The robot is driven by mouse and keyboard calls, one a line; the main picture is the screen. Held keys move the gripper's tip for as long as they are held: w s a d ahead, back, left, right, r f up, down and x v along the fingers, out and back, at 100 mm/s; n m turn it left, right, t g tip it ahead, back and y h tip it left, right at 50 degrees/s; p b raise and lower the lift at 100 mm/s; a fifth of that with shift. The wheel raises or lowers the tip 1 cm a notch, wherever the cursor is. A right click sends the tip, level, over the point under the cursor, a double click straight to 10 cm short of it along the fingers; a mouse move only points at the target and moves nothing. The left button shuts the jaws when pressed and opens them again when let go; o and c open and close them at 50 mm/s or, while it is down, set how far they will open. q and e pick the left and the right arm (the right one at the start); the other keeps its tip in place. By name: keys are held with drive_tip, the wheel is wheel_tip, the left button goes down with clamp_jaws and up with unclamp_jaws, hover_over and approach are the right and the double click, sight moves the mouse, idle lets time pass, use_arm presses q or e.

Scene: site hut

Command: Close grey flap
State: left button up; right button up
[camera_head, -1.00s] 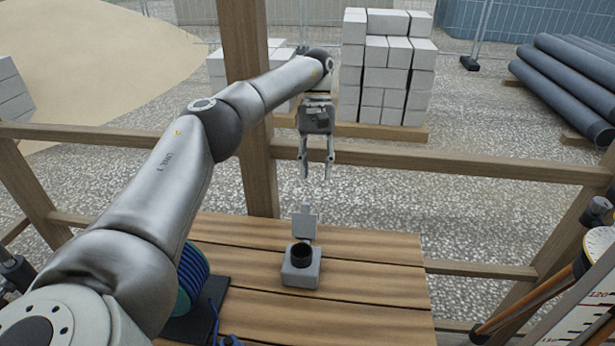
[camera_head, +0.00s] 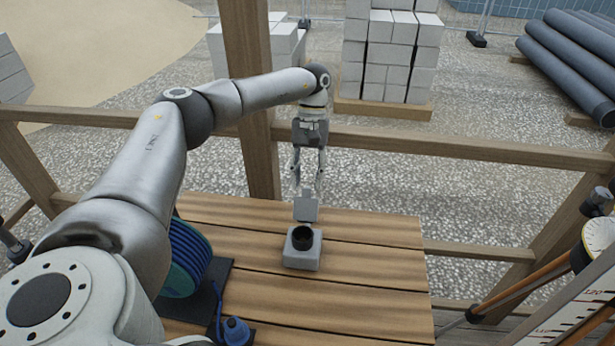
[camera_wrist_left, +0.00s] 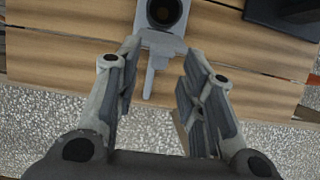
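The grey flap (camera_head: 306,207) stands raised at the far side of a small grey box (camera_head: 303,262) with a round black opening on the wooden table. In the left wrist view the flap (camera_wrist_left: 161,44) shows with a narrow tab (camera_wrist_left: 154,76) pointing toward my gripper, and the box (camera_wrist_left: 179,27) is cut by the top edge. My left gripper (camera_head: 308,187) points down, just above and behind the flap. In the left wrist view its fingers (camera_wrist_left: 158,63) are apart, with the flap's tab seen between them; I cannot tell whether they touch it. My right gripper is not in view.
The wooden table (camera_head: 350,313) is bare to the right of the box. A blue coil (camera_head: 188,262) on a dark base and a blue fitting (camera_head: 233,331) are at the left. A wooden rail (camera_head: 440,147) runs behind. An instrument with a dial stands at the right edge.

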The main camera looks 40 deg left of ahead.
use_arm(q)
drive_tip(key=shift+x, duration=0.75)
clamp_jaws()
